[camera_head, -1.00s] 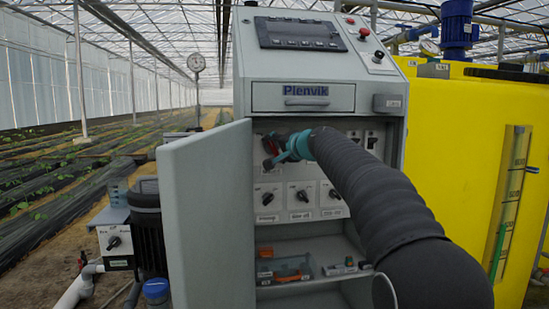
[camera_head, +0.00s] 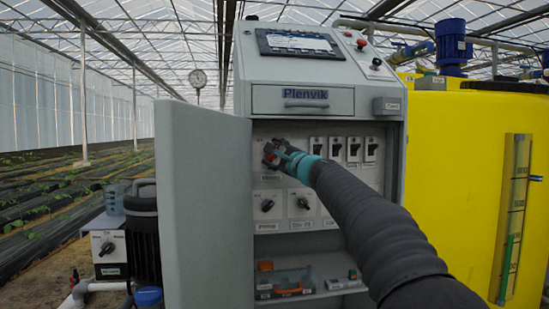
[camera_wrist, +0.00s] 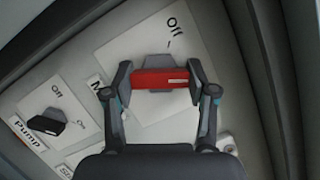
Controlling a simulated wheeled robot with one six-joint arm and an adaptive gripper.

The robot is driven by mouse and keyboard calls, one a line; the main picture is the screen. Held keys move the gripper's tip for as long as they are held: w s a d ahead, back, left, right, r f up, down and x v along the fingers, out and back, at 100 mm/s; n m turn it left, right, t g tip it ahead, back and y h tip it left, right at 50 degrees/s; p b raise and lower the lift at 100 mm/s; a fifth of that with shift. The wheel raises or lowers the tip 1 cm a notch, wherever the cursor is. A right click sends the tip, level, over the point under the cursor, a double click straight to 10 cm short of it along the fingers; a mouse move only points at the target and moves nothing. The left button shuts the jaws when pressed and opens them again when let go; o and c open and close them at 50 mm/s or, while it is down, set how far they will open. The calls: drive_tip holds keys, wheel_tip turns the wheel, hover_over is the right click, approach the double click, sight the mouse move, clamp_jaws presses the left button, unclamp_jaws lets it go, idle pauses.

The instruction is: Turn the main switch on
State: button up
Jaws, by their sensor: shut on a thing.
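The main switch has a red handle (camera_wrist: 160,78) on a pale plate in the wrist view. My gripper (camera_wrist: 158,84) is shut on this handle, one finger at each end. An "Off" mark shows above and right of the handle; the "On" mark cannot be made out. In the head view my gripper (camera_head: 279,156) is at the upper left of the open cabinet, with a bit of the red handle (camera_head: 269,155) showing. The panel screen (camera_head: 299,44) above is lit.
The open grey door (camera_head: 205,205) stands close left of my gripper. Breakers (camera_head: 335,149) sit to its right and black knobs (camera_head: 267,206) below. A tray (camera_head: 284,284) of parts lies on the cabinet floor. A yellow tank (camera_head: 465,190) stands right.

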drive_tip(key=shift+m+t+h, duration=0.3)
drive_tip(key=shift+m+t, duration=0.5)
drive_tip(key=shift+m, duration=1.4)
drive_tip(key=o, duration=1.2)
drive_tip(key=shift+f, duration=0.1)
drive_tip(key=shift+c, duration=0.2)
drive_tip(key=v, duration=1.2)
